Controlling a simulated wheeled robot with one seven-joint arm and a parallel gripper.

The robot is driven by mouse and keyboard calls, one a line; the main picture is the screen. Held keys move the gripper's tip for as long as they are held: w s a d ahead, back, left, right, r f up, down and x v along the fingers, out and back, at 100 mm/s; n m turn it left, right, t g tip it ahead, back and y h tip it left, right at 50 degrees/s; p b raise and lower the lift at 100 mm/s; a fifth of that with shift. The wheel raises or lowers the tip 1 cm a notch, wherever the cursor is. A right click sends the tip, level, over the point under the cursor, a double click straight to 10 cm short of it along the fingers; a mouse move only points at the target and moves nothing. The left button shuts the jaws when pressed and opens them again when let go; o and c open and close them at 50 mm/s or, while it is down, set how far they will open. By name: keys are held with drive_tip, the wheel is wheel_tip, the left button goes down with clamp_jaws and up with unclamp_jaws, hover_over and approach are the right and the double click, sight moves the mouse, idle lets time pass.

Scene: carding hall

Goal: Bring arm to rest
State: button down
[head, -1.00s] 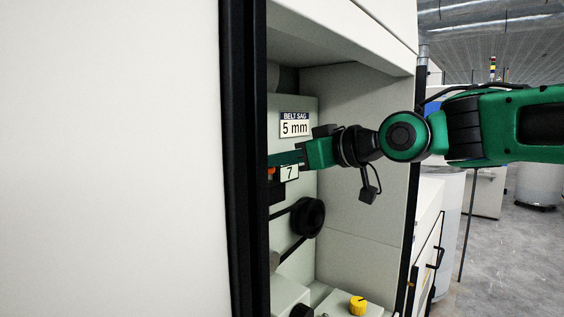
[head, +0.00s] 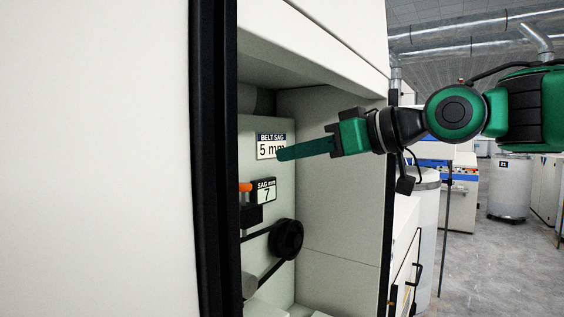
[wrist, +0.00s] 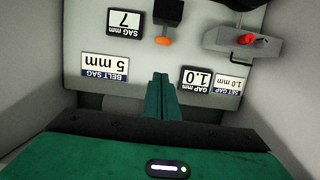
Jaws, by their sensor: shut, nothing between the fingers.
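My gripper (head: 281,154) is green with a black wrist and reaches in from the right at the mouth of an open machine cabinet (head: 335,190). Its fingers are shut together with nothing between them, and they also show in the wrist view (wrist: 160,78). In the head view the fingertips overlap the edge of the "BELT SAG 5 mm" plate (head: 268,146). In the wrist view that plate (wrist: 105,68) appears upside down, left of the fingers.
A "SAG mm 7" display (head: 265,190), an orange knob (head: 245,187) and a belt pulley (head: 287,240) sit on the back panel. The wrist view adds a gap display (wrist: 195,80) and a red knob (wrist: 246,39). Aisle floor (head: 480,260) is clear at right.

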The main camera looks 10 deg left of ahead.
drive_tip(key=shift+s+d, duration=0.1)
drive_tip(key=shift+d, duration=0.1)
drive_tip(key=w+d+f+m+t+h, duration=0.1)
drive_tip(key=w+d+f+m+h, duration=0.2)
drive_tip(key=d+f, duration=0.3)
drive_tip(key=w+d+f+m+t+h, duration=0.1)
drive_tip(key=w+d+f+m+h, duration=0.15)
drive_tip(key=d+f, duration=0.4)
drive_tip(key=s+d+f+m+h, duration=0.1)
drive_tip(key=d+f+m+h, duration=0.3)
drive_tip(key=d, duration=0.6)
drive_tip(key=s+d+f+m+h, duration=0.1)
drive_tip(key=d+f, duration=0.6)
drive_tip(key=d, duration=0.2)
drive_tip(key=s+d+f+m+g+h, duration=0.3)
drive_tip(key=s+d+f+m+g, duration=0.15)
drive_tip(key=s+d+f, duration=0.8)
drive_tip(key=s+d+f+m+g, duration=0.2)
drive_tip(key=s+d, duration=0.1)
drive_tip(key=s, duration=0.4)
drive_tip(key=s+d+f+m+g, duration=0.1)
drive_tip(key=s+d+f+m, duration=0.1)
drive_tip(key=s, duration=0.5)
drive_tip(key=shift+s+d+f+m+g, duration=0.25)
drive_tip(key=shift+d+f+m+g, duration=0.15)
drive_tip(key=shift+d+m, duration=0.15)
